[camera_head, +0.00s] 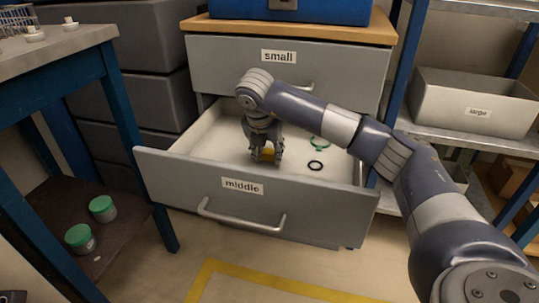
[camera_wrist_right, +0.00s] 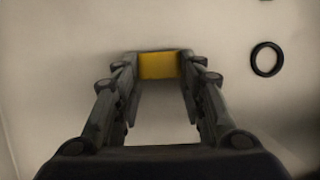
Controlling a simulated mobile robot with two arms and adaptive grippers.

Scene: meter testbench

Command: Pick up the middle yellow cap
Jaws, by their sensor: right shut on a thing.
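The yellow cap (camera_head: 268,154) is inside the open drawer labelled "middle" (camera_head: 243,187). My right gripper (camera_head: 265,157) reaches down into this drawer from above. In the right wrist view its two fingers (camera_wrist_right: 159,68) are shut on the yellow cap (camera_wrist_right: 158,66), one on each side of it. The cap is partly hidden by the fingers in the head view. I cannot tell whether it touches the drawer floor. My left gripper is not in view.
A black ring (camera_head: 316,165) and a green ring (camera_head: 320,143) lie in the drawer, right of my gripper. The "small" drawer (camera_head: 240,62) above is closed. A table (camera_head: 60,47) stands left, with green-lidded jars (camera_head: 102,208) on its lower shelf. A grey "large" bin (camera_head: 470,103) is on the right.

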